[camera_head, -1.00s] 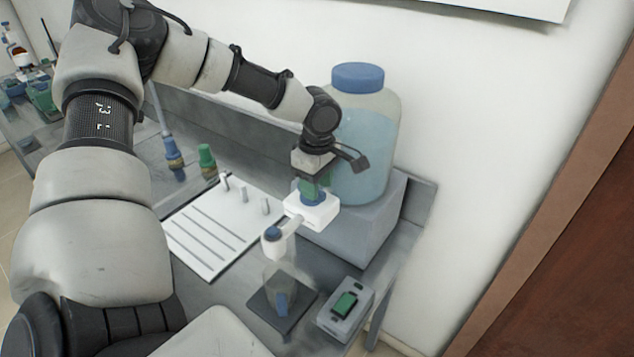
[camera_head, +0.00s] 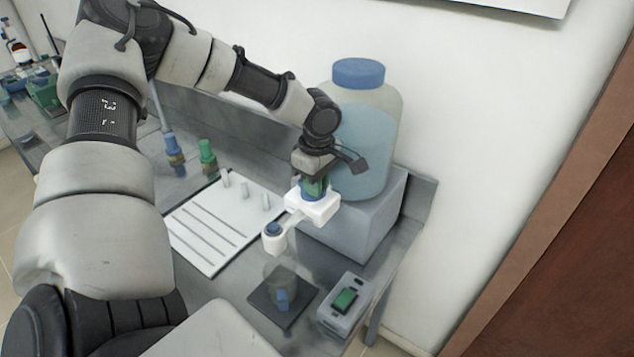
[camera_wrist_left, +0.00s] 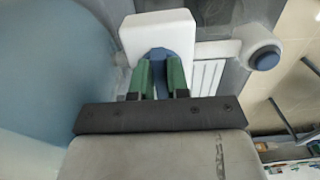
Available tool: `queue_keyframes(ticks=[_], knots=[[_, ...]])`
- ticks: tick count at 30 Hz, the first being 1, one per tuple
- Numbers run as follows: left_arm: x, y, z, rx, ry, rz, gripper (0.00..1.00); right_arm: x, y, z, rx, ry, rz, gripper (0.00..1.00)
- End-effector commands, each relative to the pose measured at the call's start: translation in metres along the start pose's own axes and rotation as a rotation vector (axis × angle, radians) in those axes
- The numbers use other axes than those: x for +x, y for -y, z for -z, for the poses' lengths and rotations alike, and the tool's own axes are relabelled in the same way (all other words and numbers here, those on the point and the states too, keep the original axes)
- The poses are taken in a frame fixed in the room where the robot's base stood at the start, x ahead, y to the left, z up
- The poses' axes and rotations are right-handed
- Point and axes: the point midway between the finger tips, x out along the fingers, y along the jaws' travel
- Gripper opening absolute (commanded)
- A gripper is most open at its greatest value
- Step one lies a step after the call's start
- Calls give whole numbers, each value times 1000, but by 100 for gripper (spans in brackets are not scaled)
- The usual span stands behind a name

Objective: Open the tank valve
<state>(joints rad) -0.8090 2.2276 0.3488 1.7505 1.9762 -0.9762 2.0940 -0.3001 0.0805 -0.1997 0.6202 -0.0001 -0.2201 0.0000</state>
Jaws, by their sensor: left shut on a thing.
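The tank (camera_head: 375,125) is a large clear jar of bluish liquid with a blue cap. It stands on a grey block at the back right of the bench. Its white valve body (camera_head: 320,209) sticks out at the front, with a spout capped in blue (camera_head: 273,230) at its left end. My left gripper (camera_head: 314,190) points down onto the valve. In the left wrist view its green fingers (camera_wrist_left: 161,80) are shut on the blue valve knob (camera_wrist_left: 158,56), which is partly hidden between them. My right gripper is out of view.
A clear vessel (camera_head: 281,282) stands on a dark pad (camera_head: 264,307) below the spout. A grey device with a green button (camera_head: 346,300) is to its right. A white rack board (camera_head: 205,247) lies to the left, with blue (camera_head: 174,150) and green (camera_head: 208,155) bottles behind it.

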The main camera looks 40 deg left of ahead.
Motion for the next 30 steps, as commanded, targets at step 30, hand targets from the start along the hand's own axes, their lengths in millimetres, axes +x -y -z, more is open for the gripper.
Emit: queue_keyframes(ticks=[30], knots=[[0,9,4,820,0,-2,0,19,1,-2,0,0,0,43]])
